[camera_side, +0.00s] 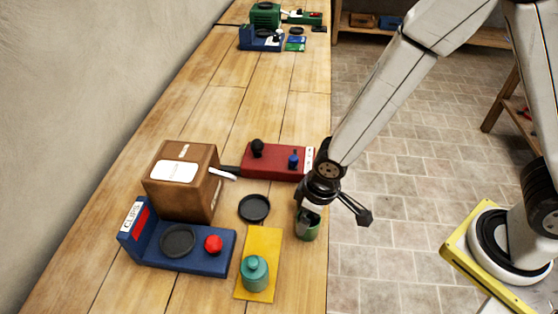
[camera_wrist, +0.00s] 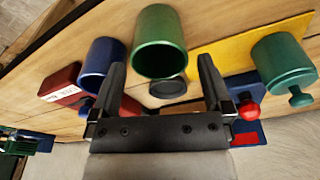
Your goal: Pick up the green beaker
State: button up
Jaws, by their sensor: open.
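The green beaker (camera_side: 308,232) stands near the bench's right edge in the side view, partly covered by my gripper (camera_side: 311,212). In the wrist view the green beaker (camera_wrist: 160,42) shows its open mouth toward the camera, beyond and between the two fingertips of my gripper (camera_wrist: 161,66). The fingers are spread apart with nothing held. Whether they touch the beaker's wall cannot be told.
A blue beaker (camera_wrist: 101,62) is close on the left in the wrist view. A black dish (camera_side: 254,208), red block (camera_side: 272,160), brown box (camera_side: 184,190) and blue stand (camera_side: 190,258) are nearby.

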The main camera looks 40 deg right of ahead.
notch_tip(320, 180, down, 2)
jog(key=shift+f, duration=0.25)
jog(key=shift+w+a+f, duration=0.1)
jog(key=shift+w+f, duration=0.1)
jog(key=shift+f, duration=0.75)
jog(key=c, duration=1.3)
jog(key=shift+r, duration=0.2)
jog(key=shift+r, duration=4.8)
jog(key=shift+w, duration=0.1)
jog(key=w+a, duration=0.2)
jog(key=w, duration=0.2)
jog(key=w+a+f, duration=0.1)
jog(key=w+a, duration=0.1)
jog(key=w, duration=0.2)
jog(key=w+a+f, duration=0.1)
jog(key=w+a, duration=0.1)
jog(key=w, duration=0.2)
jog(key=shift+f, duration=0.25)
